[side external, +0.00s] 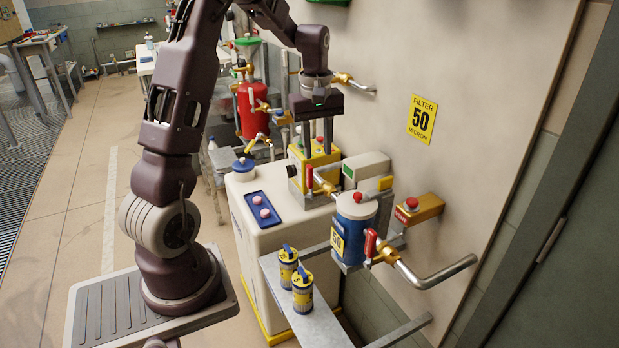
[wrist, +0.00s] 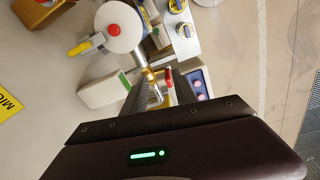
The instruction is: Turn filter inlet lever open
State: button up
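The filter (side external: 354,222) is a blue canister with a pale top and a yellow 50 label. Its pale top also shows in the wrist view (wrist: 116,30). The inlet lever (side external: 309,176) is a short red handle standing roughly upright on the brass valve between the yellow-framed unit and the filter. In the wrist view the red lever (wrist: 168,78) shows close to my fingertips, partly hidden. My gripper (side external: 317,151) points down above the yellow-framed unit, near the lever and above it. Its fingers are apart, with no held object visible. Contact with the lever cannot be told.
A second red lever (side external: 370,243) sits on the filter's other pipe. A yellow lever (side external: 385,183) and a red button (side external: 411,204) are beside the filter. Two small canisters (side external: 302,290) stand on the front shelf. The yellow-framed unit (side external: 316,160) is directly below my gripper.

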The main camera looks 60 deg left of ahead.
jog(key=n, duration=0.2)
send_over(310, 177)
jog(key=a, duration=0.1)
jog(key=shift+g, duration=0.3)
jog(key=f, duration=0.4)
jog(key=shift+w+f, duration=0.15)
jog(key=shift+w, duration=0.05)
notch_tip(310, 177, down, 7)
jog(key=shift+a+f, duration=0.1)
grip_shut()
